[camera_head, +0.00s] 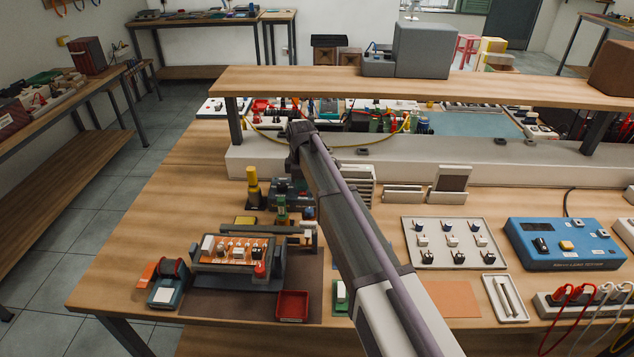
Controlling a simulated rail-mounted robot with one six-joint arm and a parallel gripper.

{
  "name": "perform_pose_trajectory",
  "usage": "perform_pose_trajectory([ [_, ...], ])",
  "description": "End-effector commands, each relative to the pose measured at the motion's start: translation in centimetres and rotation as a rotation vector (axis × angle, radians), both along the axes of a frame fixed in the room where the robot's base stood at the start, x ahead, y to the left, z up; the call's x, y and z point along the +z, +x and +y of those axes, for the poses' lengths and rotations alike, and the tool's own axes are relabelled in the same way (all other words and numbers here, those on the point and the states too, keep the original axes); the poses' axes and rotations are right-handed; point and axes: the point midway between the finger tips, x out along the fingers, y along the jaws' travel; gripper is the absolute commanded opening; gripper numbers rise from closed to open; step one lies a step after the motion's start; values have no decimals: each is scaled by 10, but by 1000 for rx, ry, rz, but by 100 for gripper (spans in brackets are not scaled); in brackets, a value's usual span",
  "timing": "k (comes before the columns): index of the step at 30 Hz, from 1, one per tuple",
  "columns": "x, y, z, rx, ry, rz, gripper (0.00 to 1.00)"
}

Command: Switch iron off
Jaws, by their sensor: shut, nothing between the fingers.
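A blue bench unit (590,262) with a small display, a black switch or knob (540,244), a pale button and other small controls sits on the right of the bench. It may be the iron's station; its label is too small to read, and I cannot tell whether it is on. I cannot make out a separate iron for sure. My arm reaches from the bottom middle up and left over the bench. My gripper (293,168), at its dark far end, is shut and empty, well left of the blue unit. Its fingers are hard to see.
A power strip (545,300) with red and white leads is at the right front edge. A tray of switches (408,225) lies between my arm and the blue unit. A circuit board in a holder (205,262) stands at left. A raised wooden shelf (330,82) spans the back.

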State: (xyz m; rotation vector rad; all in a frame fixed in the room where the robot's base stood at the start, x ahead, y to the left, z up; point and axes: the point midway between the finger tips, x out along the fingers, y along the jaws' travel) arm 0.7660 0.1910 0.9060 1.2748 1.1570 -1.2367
Motion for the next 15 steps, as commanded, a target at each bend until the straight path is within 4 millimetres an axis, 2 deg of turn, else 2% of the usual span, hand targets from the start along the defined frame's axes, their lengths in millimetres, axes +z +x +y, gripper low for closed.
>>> perform_pose_trajectory([
  [1,-3,0,-5,-6,-6,-1,0],
  [15,-5,-5,-8,-7,-9,0,0],
])
